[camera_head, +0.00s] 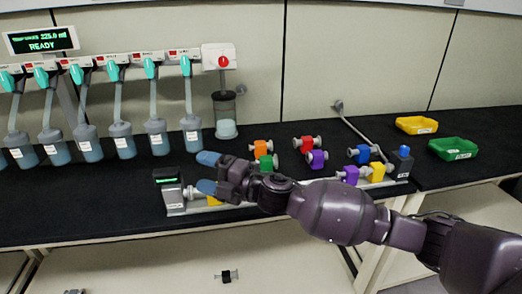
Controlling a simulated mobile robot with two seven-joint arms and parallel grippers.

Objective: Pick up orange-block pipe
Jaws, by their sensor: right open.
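The orange-block pipe (261,145) lies on the black bench top, behind a green-block pipe (266,160). My right gripper (207,172) reaches in from the right, with its blue-tipped fingers apart and nothing between them. It is to the left of the orange-block pipe and a little nearer the front edge, above the left end of a metal rail. My forearm covers part of the rail and bench front. My left gripper does not show.
Red (305,143), purple (317,158) and blue (361,154) block pipes lie to the right. A yellow tray (416,125) and a green tray (453,148) stand at the far right. Freeze-dryer flasks (87,142) hang at the left. A clear cylinder (225,116) stands behind my gripper.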

